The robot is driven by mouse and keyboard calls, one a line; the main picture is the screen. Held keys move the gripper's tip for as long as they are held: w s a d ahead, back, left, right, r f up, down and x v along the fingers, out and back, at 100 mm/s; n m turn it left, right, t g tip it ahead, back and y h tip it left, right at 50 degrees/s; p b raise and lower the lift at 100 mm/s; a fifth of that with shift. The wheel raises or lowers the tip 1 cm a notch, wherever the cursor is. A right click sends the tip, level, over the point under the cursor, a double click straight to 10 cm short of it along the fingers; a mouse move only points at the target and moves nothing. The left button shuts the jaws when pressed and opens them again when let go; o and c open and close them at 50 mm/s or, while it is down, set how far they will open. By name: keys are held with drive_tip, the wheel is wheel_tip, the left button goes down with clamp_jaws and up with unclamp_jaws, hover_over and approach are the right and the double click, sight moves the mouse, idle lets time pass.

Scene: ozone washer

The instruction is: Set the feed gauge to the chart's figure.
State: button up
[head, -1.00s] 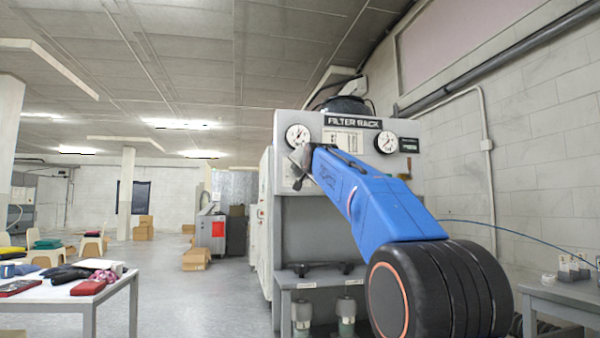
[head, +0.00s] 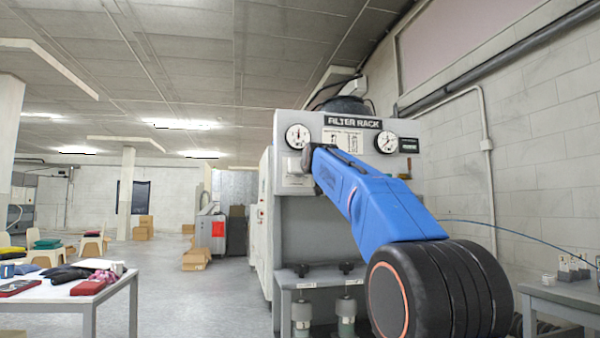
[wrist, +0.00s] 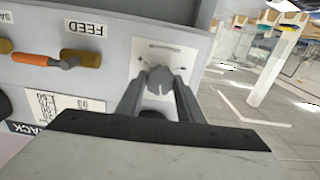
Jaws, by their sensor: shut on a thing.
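In the wrist view my gripper (wrist: 158,85) is shut on a grey knob (wrist: 160,78), with a finger on each side of it. The knob sits on a white plate (wrist: 185,55) with small marks. A FEED label (wrist: 86,28) is on the same panel, above a brass fitting. In the head view the left gauge (head: 298,136) and right gauge (head: 387,142) are white dials with dark needles, too small to read. I cannot tell which is the feed gauge. The chart (head: 342,139) between them is not readable. My arm hides the knob in the head view.
An orange-handled lever (wrist: 45,60) and brass fitting (wrist: 82,58) lie beside the knob in the wrist view. The filter rack (head: 292,225) stands against the right wall. A cluttered table (head: 105,290) is at left. The floor between is clear.

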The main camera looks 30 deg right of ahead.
drive_tip(key=shift+f+n, duration=0.1)
drive_tip(key=shift+n, duration=0.4)
drive_tip(key=o, duration=1.1)
drive_tip(key=shift+c, duration=0.2)
drive_tip(key=v, duration=1.7)
drive_tip(key=shift+s, duration=0.2)
